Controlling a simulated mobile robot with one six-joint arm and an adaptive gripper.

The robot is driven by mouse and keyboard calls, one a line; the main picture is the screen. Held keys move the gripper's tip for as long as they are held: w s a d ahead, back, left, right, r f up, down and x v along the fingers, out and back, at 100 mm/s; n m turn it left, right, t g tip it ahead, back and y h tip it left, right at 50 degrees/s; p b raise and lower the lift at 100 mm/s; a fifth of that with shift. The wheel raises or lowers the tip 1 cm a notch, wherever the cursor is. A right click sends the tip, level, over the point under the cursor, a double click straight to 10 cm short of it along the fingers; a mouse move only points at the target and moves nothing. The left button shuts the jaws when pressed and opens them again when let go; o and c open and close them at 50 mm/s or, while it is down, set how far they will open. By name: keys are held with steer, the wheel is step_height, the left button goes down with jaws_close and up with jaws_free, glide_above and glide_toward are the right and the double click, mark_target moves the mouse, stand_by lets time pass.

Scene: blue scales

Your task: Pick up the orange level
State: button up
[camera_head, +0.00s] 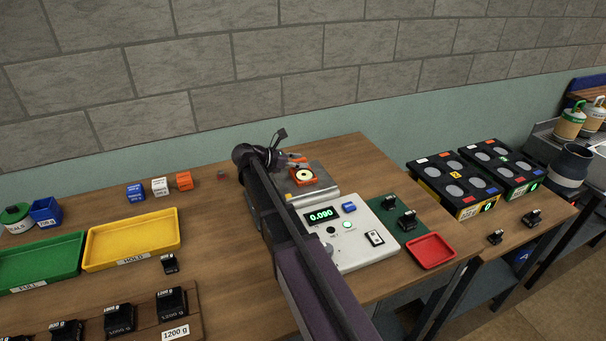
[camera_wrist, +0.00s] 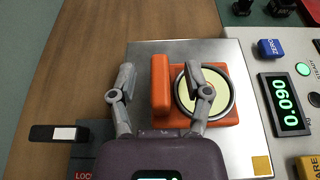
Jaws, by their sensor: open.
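The orange level (camera_wrist: 160,88) sits on the silver plate of the scale (camera_wrist: 240,155); it has an upright orange bar and a round pale vial with a dark ring. In the head view, the level (camera_head: 299,184) is partly hidden by my arm. My gripper (camera_wrist: 162,74) is open above it. Its left finger is left of the orange bar with a gap, and its right finger overlaps the round vial. I cannot tell how high the fingers are above the level. The scale display reads 0.090.
The scale's control panel (camera_head: 349,236) is on the right side. A red tray (camera_head: 431,251), a yellow tray (camera_head: 132,240), a green tray (camera_head: 40,262) and black weights (camera_head: 172,303) stand around. A black lever with a white label (camera_wrist: 60,133) is left of my gripper.

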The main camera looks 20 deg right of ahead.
jaws_close()
stand_by(0.5)
step_height(320, 180, up, 3)
steer(key=p, duration=0.3)
steer(key=shift+r, duration=0.15)
steer(key=s+r+p, duration=0.1)
steer(key=s+p, duration=0.1)
steer(key=s, duration=1.4)
steer(key=shift+r, duration=0.35)
